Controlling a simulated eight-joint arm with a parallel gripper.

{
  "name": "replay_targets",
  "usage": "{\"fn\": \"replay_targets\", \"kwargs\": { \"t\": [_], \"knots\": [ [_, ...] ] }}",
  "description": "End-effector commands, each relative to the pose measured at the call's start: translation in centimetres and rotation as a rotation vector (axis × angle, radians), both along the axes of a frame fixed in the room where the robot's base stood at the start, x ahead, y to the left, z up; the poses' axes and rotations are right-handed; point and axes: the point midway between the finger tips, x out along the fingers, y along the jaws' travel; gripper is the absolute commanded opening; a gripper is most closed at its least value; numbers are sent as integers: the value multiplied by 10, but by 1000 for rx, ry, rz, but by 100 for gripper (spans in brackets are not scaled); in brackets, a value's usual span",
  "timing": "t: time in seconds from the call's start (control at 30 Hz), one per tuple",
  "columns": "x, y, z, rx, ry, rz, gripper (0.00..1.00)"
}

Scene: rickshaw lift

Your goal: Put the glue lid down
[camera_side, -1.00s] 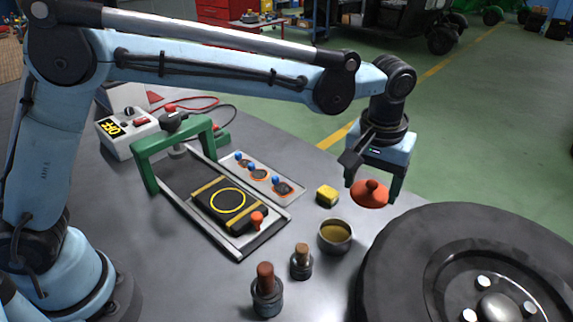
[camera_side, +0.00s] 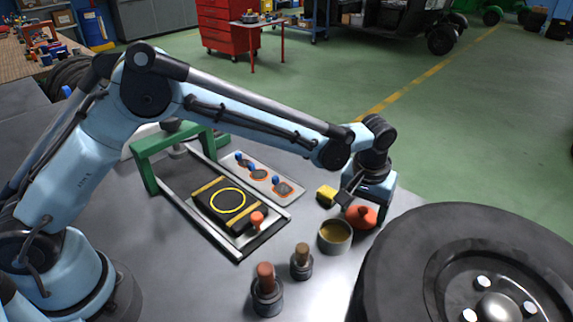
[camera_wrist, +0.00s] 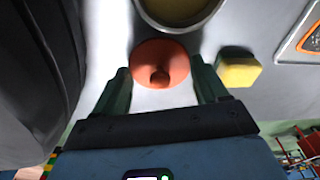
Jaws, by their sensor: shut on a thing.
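The orange-red glue lid (camera_side: 362,217) is a round disc with a knob on top. It is low at the table top, just right of the open glue pot (camera_side: 335,236), a grey cup with yellowish contents. My gripper (camera_side: 366,206) is above the lid, pointing down, with its dark green fingers around it. In the wrist view the lid (camera_wrist: 160,65) sits between the fingertips (camera_wrist: 160,88), shut on it, and the pot (camera_wrist: 180,8) is just beyond. I cannot tell whether the lid's underside touches the table.
A yellow sponge-like block (camera_side: 326,195) lies left of my gripper. Two brushes in holders (camera_side: 302,262) (camera_side: 267,295) stand in front. A green-framed press (camera_side: 150,160) and a tray with blue-knobbed pieces (camera_side: 262,178) are to the left.

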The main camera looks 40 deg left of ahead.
Motion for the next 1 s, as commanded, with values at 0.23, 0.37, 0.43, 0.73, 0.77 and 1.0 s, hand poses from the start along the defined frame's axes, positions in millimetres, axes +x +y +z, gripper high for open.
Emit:
{"fn": "replay_targets", "kwargs": {
  "t": [0.23, 0.37, 0.43, 0.73, 0.77, 1.0],
  "knots": [
    [0, 0, -5, 0, 0, 0, 45],
    [0, 0, -6, 0, 0, 0, 45],
    [0, 0, -8, 0, 0, 0, 45],
    [0, 0, -8, 0, 0, 0, 98],
    [0, 0, -8, 0, 0, 0, 98],
    [-1, 0, -1, 0, 0, 0, 98]
  ]
}}
